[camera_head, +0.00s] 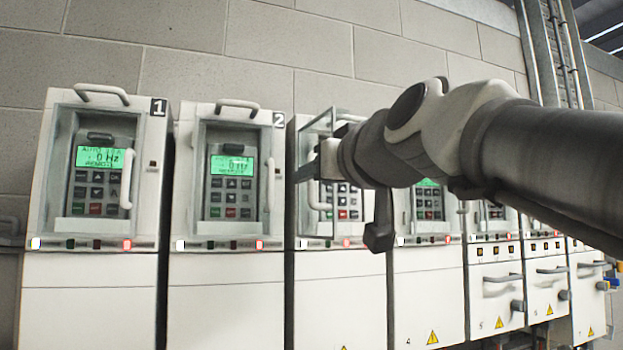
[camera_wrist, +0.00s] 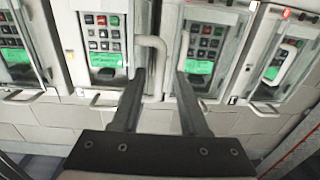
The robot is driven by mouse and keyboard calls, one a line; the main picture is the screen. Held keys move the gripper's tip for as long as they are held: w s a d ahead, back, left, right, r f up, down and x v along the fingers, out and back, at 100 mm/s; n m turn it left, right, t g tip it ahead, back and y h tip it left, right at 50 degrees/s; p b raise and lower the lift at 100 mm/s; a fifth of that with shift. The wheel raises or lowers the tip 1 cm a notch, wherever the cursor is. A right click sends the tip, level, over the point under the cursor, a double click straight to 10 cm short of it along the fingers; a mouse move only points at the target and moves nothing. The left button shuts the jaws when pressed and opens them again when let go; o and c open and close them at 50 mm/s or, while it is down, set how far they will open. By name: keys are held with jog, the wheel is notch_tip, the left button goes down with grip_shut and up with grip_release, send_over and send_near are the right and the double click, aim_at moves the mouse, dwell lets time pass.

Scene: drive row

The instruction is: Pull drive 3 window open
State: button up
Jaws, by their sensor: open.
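Drive 3 (camera_head: 340,290) is the third cabinet from the left in the head view, with its upper part mostly covered by my arm. Its window (camera_head: 318,125) is a clear framed panel; its left part shows and seems to stand out from the front, but how far I cannot tell. The window's handle (camera_head: 316,196) is a pale bar on the left side. My gripper (camera_head: 308,172) is in front of it. In the wrist view, which is upside down, my gripper (camera_wrist: 160,76) is open, and the handle (camera_wrist: 158,44) lies near the left finger. Contact is unclear.
Drive 1 (camera_head: 90,290) and drive 2 (camera_head: 225,290) stand to the left, windows shut, with handles protruding. Drive 4 (camera_head: 430,290) and several more cabinets continue right. A block wall (camera_head: 270,50) is behind. Drive 2 is close beside my gripper.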

jog(key=b+v, duration=0.1)
jog(key=v, duration=1.5)
jog(key=shift+s+b, duration=0.25)
jog(key=shift+b, duration=0.15)
